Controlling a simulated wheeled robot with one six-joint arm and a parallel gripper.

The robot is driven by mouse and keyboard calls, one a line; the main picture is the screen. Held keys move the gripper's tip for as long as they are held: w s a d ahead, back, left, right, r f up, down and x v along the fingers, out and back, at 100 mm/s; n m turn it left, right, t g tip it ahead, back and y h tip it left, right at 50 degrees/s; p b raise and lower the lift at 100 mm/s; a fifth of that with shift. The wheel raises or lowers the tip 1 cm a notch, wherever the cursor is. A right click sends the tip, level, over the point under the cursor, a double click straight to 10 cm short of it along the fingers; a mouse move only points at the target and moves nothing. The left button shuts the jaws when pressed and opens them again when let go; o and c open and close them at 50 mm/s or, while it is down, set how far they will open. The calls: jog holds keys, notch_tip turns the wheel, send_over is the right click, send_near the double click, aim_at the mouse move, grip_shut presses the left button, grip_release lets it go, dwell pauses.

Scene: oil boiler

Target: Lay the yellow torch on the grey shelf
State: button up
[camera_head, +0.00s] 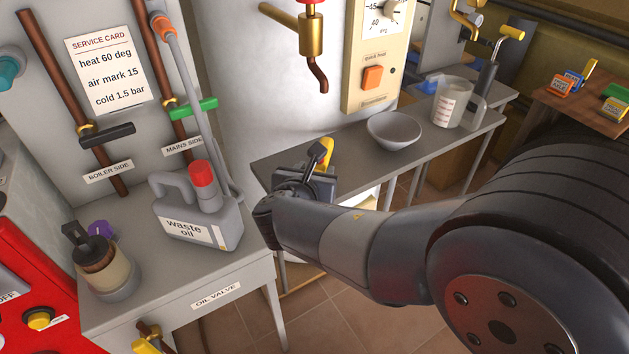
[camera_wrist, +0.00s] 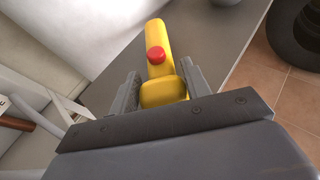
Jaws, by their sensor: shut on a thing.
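The yellow torch (camera_head: 325,150) is held in my gripper (camera_head: 308,168), over the left end of the grey shelf (camera_head: 345,143). In the wrist view the torch (camera_wrist: 160,65) lies between the two fingers of my gripper (camera_wrist: 162,90), with its red button facing the camera. The fingers are shut on it. The grey shelf surface (camera_wrist: 205,60) lies behind the torch in that view. I cannot tell whether the torch touches the shelf. In the head view my arm and gripper hide most of the torch and the shelf's near left part.
A grey bowl (camera_head: 394,130) and a measuring jug (camera_head: 451,103) stand on the shelf to the right. A waste oil can (camera_head: 200,212) and a pump-topped jar (camera_head: 103,262) stand on the left bench. A boiler box with an orange switch (camera_head: 372,77) is above the shelf.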

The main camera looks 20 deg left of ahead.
jog(key=shift+f, duration=0.55)
jog(key=shift+f, duration=0.25)
jog(key=o, duration=1.1)
jog(key=shift+r, duration=0.1)
jog(key=shift+c, duration=0.2)
jog(key=shift+s+r, duration=0.25)
jog(key=shift+r, duration=0.1)
jog(key=a+p+v, duration=0.1)
jog(key=p+v, duration=0.2)
jog(key=v, duration=0.8)
jog(key=shift+s+d, duration=0.25)
jog(key=shift+d, duration=0.25)
